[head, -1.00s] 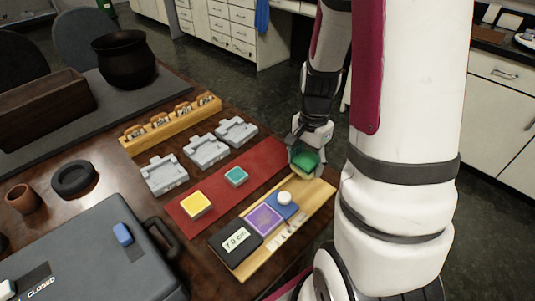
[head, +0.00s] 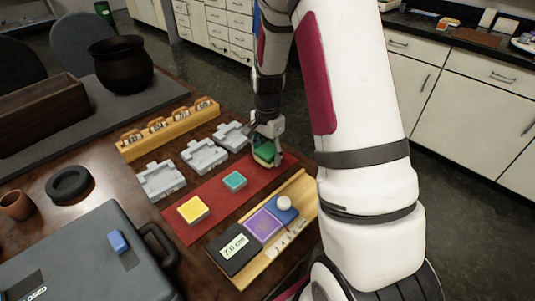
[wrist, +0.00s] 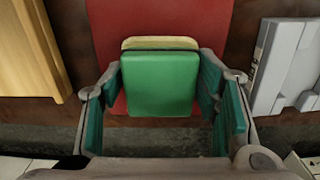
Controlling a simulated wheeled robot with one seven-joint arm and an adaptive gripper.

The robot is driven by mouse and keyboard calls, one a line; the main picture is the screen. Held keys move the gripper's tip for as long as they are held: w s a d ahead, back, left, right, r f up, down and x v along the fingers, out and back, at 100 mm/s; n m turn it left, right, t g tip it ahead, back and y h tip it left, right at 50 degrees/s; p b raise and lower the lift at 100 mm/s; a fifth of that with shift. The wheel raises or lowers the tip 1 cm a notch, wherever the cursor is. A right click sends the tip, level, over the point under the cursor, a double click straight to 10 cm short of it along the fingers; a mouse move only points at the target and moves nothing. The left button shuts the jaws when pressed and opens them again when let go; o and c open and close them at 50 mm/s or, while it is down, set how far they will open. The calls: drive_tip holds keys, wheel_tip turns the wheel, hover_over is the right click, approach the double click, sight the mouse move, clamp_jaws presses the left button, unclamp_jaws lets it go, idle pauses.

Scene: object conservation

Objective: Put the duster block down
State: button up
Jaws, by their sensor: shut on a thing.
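The duster block (head: 264,151), green with a pale yellowish layer along one edge, is between the fingers of my gripper (head: 266,147). In the wrist view the green block (wrist: 160,85) fills the space between the fingertips, with the jaws shut on it. It is over the far right end of the red mat (head: 262,177), which also shows behind it in the wrist view (wrist: 110,30). I cannot tell whether the block touches the mat. A yellow block (head: 193,209) and a smaller teal block (head: 235,180) sit on the mat, apart from it.
Grey moulded holders (head: 205,155) line the mat's far side. A wooden tray (head: 300,190) in front holds a purple block (head: 264,225), a blue piece with a white knob (head: 284,204) and a dark "7.0 cm" block (head: 233,252). A grey case (head: 70,260) stands at left.

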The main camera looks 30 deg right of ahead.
drive_tip(key=shift+f, duration=0.3)
drive_tip(key=shift+f, duration=0.15)
drive_tip(key=o, duration=1.3)
